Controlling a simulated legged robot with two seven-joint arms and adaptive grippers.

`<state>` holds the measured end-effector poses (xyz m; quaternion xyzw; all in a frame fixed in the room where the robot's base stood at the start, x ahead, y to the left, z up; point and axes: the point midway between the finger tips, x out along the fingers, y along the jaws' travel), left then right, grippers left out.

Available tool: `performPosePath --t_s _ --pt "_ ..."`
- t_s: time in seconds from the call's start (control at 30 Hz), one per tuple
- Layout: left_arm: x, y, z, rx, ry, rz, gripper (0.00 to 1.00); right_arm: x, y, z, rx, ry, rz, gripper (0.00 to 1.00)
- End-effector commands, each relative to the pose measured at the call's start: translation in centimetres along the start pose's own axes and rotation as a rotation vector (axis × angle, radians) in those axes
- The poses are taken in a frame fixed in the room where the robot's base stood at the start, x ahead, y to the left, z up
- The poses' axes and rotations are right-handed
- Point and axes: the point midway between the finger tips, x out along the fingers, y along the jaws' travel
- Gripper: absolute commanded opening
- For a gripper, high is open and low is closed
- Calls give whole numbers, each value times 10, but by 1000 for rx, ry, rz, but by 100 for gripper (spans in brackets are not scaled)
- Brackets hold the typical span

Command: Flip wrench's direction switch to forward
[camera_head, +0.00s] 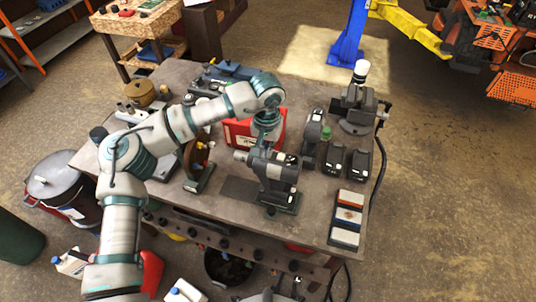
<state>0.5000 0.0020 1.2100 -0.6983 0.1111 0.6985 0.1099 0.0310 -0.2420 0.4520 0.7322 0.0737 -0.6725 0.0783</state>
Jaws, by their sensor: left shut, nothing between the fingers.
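The wrench (277,172) looks like a dark power tool standing upright on a greenish base on the workbench, near the front edge. My left arm reaches in from the lower left and bends down over the bench. My left gripper (265,139) is shut and empty, pointing down at the top of the wrench. Its fingertips are small and dark against the tool, and I cannot tell whether they touch it. The direction switch is too small to make out. My right gripper is not in view.
A red box (241,131) stands just behind the wrench. Dark battery-like blocks (359,165) stand to the right. A tray with coloured blocks (347,218) lies at the front right. A vise (357,112) is at the back right corner. The bench's front right is partly bare.

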Motion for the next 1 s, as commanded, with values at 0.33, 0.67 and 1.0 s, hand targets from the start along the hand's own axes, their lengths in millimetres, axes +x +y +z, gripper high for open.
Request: performPosePath --t_s 0.33,0.67,1.0 --pt "5 0 0 1 -1 0 0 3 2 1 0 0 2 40" --pt "-16 0 0 1 -1 0 0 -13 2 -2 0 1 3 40" --pt "-47 0 0 0 0 1 0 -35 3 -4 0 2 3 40"
